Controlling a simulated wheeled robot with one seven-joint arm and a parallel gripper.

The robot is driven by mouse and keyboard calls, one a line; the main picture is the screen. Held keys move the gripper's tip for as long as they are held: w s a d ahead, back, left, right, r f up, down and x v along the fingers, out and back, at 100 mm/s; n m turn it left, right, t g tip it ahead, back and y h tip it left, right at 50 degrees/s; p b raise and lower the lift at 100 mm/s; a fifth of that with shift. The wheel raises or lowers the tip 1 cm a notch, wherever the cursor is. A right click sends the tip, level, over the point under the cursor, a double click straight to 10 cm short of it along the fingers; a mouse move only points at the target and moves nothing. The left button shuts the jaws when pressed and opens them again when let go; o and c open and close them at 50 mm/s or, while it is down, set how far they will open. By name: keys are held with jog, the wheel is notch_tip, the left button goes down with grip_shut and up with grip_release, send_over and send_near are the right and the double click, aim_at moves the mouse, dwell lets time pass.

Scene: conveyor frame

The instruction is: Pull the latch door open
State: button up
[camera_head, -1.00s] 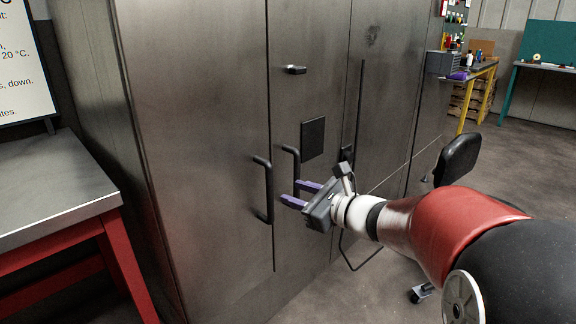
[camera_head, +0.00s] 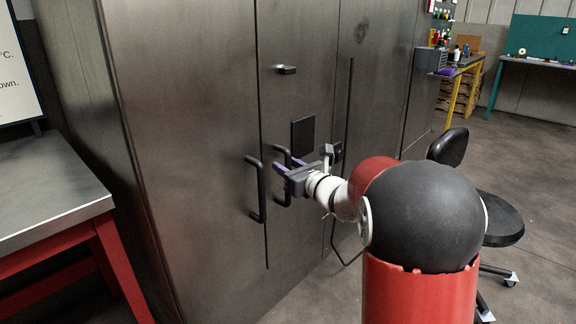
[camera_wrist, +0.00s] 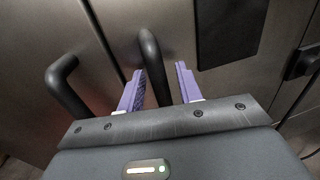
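A tall grey metal cabinet (camera_head: 200,120) has two dark vertical bar handles beside a door seam. The left handle (camera_head: 257,190) is on the left door, and it also shows in the wrist view (camera_wrist: 68,88). The right handle (camera_head: 283,180) is on the adjacent door panel, partly hidden by my gripper (camera_head: 285,166). In the wrist view the right handle (camera_wrist: 152,62) stands between the two purple fingers of my gripper (camera_wrist: 158,88). The fingers are apart, with a gap showing on the right side of the handle. A small dark latch (camera_head: 286,70) sits higher on the door.
A metal table with red legs (camera_head: 60,195) stands at the left. A black swivel chair (camera_head: 495,215) is at the right, near my arm. A dark square plate (camera_head: 303,136) and a small black fitting (camera_wrist: 302,62) are on the cabinet right of the handles.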

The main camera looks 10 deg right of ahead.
grip_shut()
dwell(0.3)
